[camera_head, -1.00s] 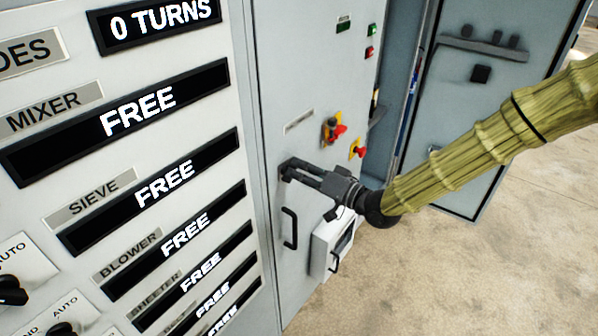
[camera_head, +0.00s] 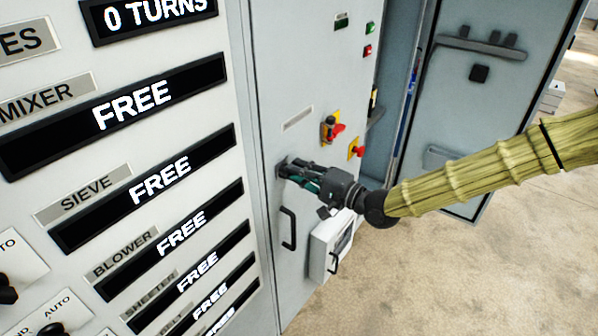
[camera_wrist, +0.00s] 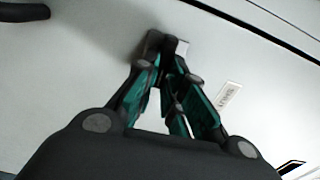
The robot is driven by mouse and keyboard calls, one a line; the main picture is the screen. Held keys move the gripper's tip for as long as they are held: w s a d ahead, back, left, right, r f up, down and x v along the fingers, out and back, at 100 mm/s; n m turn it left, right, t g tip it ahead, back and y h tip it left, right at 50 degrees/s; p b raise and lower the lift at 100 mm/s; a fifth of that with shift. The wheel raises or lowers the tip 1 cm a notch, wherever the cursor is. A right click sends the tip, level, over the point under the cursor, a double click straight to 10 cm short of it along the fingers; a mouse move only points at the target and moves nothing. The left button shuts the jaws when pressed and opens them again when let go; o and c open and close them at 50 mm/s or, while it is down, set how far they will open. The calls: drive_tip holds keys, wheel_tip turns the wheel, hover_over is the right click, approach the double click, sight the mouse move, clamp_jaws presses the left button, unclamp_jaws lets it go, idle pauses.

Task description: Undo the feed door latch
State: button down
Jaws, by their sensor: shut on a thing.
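The feed door latch is a small dark fitting on the light grey cabinet door (camera_head: 300,150). It is mostly hidden by the fingertips. My gripper (camera_head: 284,168) reaches it from the right, with its tips at the door face above a black bar handle (camera_head: 289,228). In the wrist view my gripper (camera_wrist: 167,46) has its green-lined fingers converging and shut on the latch; a small grey part of the latch (camera_wrist: 182,47) shows beside the tips. I cannot tell the latch's exact angle.
A red-and-yellow switch (camera_head: 332,130) and a red button (camera_head: 357,150) sit above right of my gripper. A white box (camera_head: 330,245) juts out below it. At right, a panel door (camera_head: 480,110) stands open. At left is a display panel (camera_head: 150,200).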

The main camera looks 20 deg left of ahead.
idle(0.4)
drive_tip(key=c, duration=1.5)
unclamp_jaws()
drive_tip(key=shift+d, duration=0.1)
drive_tip(key=v, duration=1.2)
drive_tip(key=shift+w, duration=0.1)
